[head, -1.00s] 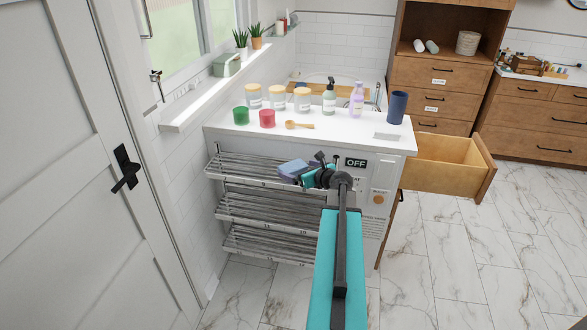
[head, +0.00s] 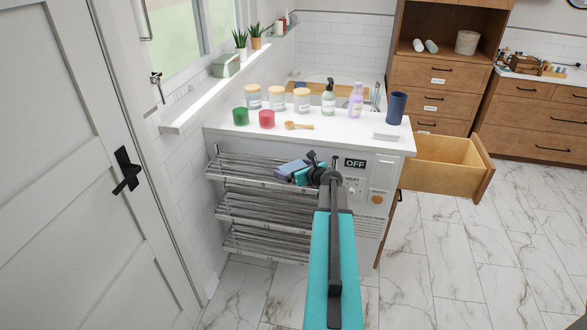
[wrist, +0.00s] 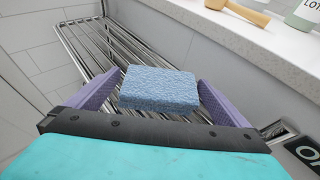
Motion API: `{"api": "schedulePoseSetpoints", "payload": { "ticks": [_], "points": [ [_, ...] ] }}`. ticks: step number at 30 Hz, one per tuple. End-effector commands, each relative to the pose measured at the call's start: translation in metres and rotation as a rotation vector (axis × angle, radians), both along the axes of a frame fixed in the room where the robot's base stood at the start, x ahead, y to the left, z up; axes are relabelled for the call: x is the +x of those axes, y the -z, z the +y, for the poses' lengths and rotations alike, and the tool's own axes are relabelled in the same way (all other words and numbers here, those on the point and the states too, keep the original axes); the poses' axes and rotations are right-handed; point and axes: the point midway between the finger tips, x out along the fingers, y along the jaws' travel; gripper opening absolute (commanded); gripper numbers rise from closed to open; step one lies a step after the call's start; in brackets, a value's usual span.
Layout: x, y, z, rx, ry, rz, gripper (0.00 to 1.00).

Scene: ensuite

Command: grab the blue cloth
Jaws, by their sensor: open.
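The blue cloth (wrist: 160,90) is a folded, textured light-blue block lying on the metal bars of the rack's top shelf. It also shows in the head view (head: 289,167), small and close to my gripper (head: 297,172). In the wrist view my gripper (wrist: 158,84) is open, with one purple finger on each side of the cloth. The right finger looks very near the cloth's edge; I cannot tell whether it touches. The lower parts of the fingers are hidden behind the gripper's dark body.
The metal rack (head: 262,214) has three shelves on the front of a white cabinet. Its white counter (head: 340,126) holds jars, bottles, a green cup, a red cup and a wooden scoop. An open wooden drawer (head: 445,177) sticks out at right. A white door (head: 70,190) stands at left.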

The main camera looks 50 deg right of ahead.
Motion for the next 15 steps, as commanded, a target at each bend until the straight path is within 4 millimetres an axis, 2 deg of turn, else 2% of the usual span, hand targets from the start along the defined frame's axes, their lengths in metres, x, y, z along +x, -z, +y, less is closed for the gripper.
{"api": "schedulePoseSetpoints", "payload": {
  "ticks": [4, 15],
  "points": [
    [0.0070, 0.0026, -0.0011, 0.000, -0.001, 0.000, 1.00],
    [0.0075, 0.0028, -0.0004, 0.000, -0.002, 0.000, 1.00]
  ]
}}
